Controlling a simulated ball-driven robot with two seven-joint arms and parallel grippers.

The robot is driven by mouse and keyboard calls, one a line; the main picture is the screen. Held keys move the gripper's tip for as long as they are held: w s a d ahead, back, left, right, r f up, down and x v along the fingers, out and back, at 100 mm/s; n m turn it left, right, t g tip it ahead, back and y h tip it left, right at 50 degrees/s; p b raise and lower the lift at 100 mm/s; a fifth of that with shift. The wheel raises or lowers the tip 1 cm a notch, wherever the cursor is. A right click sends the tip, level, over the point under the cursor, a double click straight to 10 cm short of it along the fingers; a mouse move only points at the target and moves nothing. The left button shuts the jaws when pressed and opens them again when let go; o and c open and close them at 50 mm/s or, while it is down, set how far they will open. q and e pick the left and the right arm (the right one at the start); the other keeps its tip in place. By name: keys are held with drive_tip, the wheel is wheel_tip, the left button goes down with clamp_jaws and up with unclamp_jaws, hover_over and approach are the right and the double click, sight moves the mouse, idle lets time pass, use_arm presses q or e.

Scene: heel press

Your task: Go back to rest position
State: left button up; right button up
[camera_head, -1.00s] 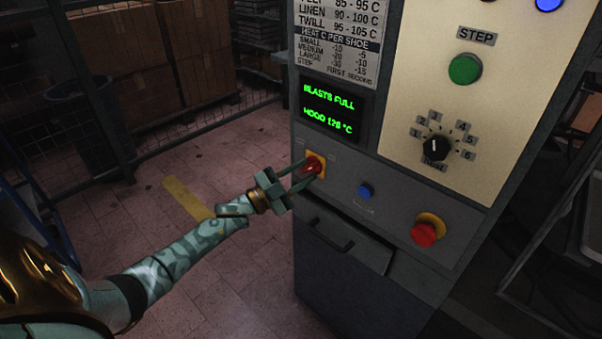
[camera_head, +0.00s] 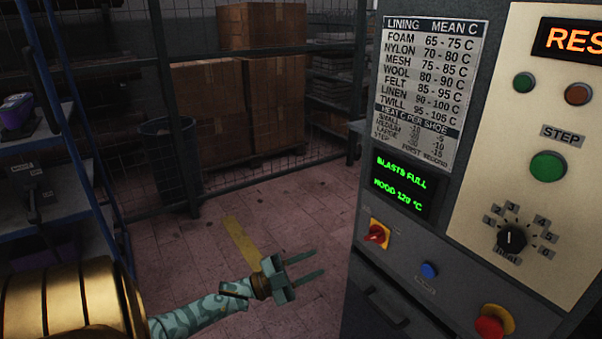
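My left gripper (camera_head: 304,268) is open and empty, held in the air over the floor to the left of the press cabinet. Its two fingers point right, toward the cabinet, and are apart from it. The red rotary switch (camera_head: 376,234) on its yellow plate is on the cabinet's lower panel, up and to the right of the fingertips. The green display (camera_head: 400,185) reads "BLASTS FULL" and "HOOD 129 °C". My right gripper is not in the picture.
The panel also carries a blue button (camera_head: 429,270), a red mushroom button (camera_head: 491,325), a black dial (camera_head: 510,238) and a green STEP button (camera_head: 548,166). A blue-framed shelf (camera_head: 70,130) stands at left. Boxes (camera_head: 262,100) stand behind a mesh fence. The tiled floor between is clear.

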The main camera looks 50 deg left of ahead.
use_arm(q)
drive_tip(key=shift+v, duration=0.9)
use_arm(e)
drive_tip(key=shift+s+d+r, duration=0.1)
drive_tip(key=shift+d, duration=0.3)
use_arm(q)
drive_tip(key=shift+f, duration=0.1)
